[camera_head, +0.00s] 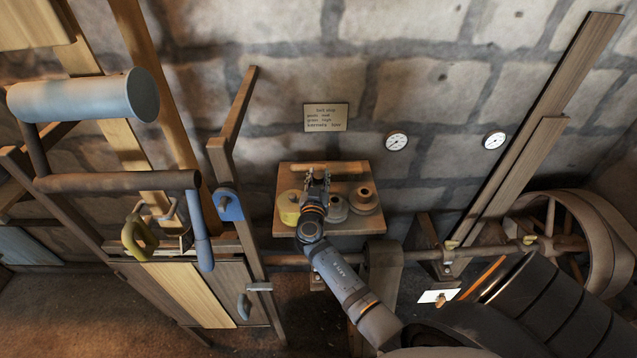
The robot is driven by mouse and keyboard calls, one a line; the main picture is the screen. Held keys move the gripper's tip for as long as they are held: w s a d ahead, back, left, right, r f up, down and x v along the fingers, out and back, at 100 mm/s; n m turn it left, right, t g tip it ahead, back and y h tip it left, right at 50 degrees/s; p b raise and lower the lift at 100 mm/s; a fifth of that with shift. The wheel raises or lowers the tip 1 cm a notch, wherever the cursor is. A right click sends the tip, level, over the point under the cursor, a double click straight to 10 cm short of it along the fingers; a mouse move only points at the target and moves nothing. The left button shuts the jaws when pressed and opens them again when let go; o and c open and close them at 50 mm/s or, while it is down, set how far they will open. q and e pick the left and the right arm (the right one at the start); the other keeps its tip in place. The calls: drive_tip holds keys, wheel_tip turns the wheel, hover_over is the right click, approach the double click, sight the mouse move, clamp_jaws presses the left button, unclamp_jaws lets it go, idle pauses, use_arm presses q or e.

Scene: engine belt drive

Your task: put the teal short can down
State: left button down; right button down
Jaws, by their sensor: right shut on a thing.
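My right gripper (318,180) is over the wooden shelf board (284,174) on the stone wall, its arm reaching up from the bottom. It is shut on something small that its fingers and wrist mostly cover. I cannot make out any teal surface there, so the teal short can is hidden or too small to tell. I cannot tell whether what it holds touches the board. My left gripper is not in view.
A yellow pot (289,208) stands left of my gripper. A grey-brown pot (337,208) and a stepped brown piece (364,199) stand to its right. A wooden bar (345,168) lies behind. A wooden frame with levers (220,170) is left; belt wheels (590,235) are right.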

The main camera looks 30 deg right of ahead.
wheel_tip(320, 180, up, 28)
drive_tip(key=b, duration=0.2)
drive_tip(key=shift+f, duration=0.15)
